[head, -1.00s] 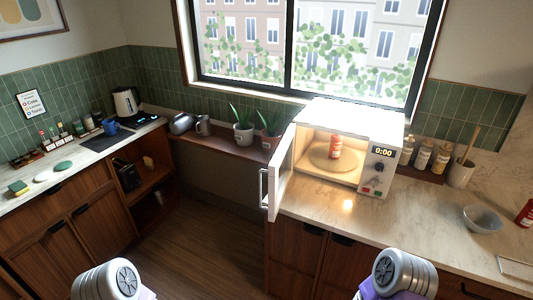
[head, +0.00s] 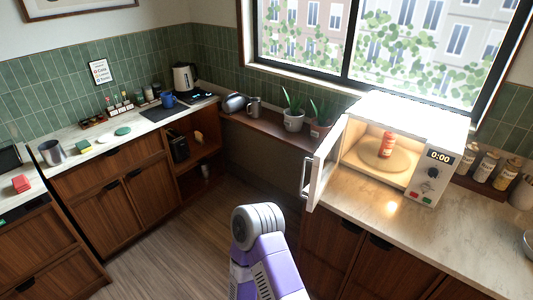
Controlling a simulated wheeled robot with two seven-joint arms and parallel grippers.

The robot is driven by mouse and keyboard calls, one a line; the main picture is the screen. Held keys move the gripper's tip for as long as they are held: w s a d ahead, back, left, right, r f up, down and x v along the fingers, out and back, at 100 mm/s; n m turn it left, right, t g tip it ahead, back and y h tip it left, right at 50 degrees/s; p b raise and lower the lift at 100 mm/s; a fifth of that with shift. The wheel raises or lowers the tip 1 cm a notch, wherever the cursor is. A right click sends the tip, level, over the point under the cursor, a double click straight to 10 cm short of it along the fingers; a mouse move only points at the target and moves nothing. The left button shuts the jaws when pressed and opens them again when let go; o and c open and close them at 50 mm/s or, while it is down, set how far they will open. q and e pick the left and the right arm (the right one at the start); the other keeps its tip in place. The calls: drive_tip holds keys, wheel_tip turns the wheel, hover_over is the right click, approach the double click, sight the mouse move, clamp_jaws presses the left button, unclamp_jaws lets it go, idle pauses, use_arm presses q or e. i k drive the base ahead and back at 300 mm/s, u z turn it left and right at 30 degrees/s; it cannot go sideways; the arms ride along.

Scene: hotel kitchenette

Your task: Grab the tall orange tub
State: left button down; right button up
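No thing in view is clearly a tall orange tub. A small upright red-orange cylinder (head: 386,145) with a pale label stands on the turntable inside the open, lit microwave (head: 443,120); I cannot tell whether it is the tub. The microwave door (head: 324,165) is swung open toward the left. Neither of my grippers is in view. Only a purple and grey part of one of my arms shows at the bottom middle, well short of the microwave.
Several bottles (head: 486,167) stand right of the microwave. Potted plants (head: 293,120) are on a low shelf to its left. The left counter holds a kettle (head: 185,77), a blue mug (head: 167,100), a metal cup (head: 52,153) and a red item (head: 21,184). The floor (head: 190,240) between is clear.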

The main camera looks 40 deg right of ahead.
sight(388, 144)
drive_tip(key=u, duration=0.1)
drive_tip(key=i, duration=1.2)
drive_tip(key=z, duration=2.85)
